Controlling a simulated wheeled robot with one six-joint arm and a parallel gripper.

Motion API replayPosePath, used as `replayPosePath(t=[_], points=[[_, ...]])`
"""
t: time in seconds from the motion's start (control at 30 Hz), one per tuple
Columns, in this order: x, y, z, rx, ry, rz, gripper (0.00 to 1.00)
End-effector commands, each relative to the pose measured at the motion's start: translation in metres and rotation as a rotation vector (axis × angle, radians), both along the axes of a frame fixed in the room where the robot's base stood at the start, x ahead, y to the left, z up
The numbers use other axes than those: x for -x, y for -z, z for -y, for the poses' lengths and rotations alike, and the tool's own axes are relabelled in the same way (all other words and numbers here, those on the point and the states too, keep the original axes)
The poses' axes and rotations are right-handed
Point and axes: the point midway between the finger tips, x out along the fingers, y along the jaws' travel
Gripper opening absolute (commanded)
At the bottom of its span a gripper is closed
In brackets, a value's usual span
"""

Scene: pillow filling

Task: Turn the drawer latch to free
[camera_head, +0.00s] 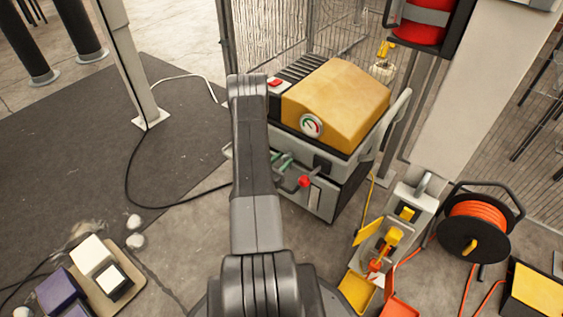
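The machine has a yellow-tan hood (340,105) and a round gauge (311,125) on its front. Below the hood is a grey drawer front (317,192) on the lower part of the machine. A red knob (304,181) sticks out at the drawer front and looks like the latch's end. A green part (282,160) and grey pieces show just left of it. My dark grey arm rises in front of the machine and covers its left side. I cannot make out my gripper; it seems hidden behind the arm. How the latch is turned is too small to tell.
An orange cable reel (474,232) and a grey box with yellow parts (391,238) stand to the right. A black cable crosses the floor. A white post (132,60) stands left; wire mesh fencing is behind.

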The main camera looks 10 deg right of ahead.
Motion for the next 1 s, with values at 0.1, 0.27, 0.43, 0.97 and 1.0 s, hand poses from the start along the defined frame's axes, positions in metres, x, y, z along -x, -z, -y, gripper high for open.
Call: replayPosePath(t=[0.1,0.27,0.43,0.97,1.0], points=[[0.0001,-0.0001,-0.0002,0.0,0.0,0.0,0.36],[0.0001,0.0,-0.0003,0.0,0.0,0.0,0.09],[0.0004,0.0002,-0.0003,0.001,0.0,-0.001,0.0],[-0.0016,0.0019,-0.0026,0.145,0.0,-0.149,0.0],[-0.0019,0.0021,-0.0029,0.17,0.0,-0.174,0.0]])
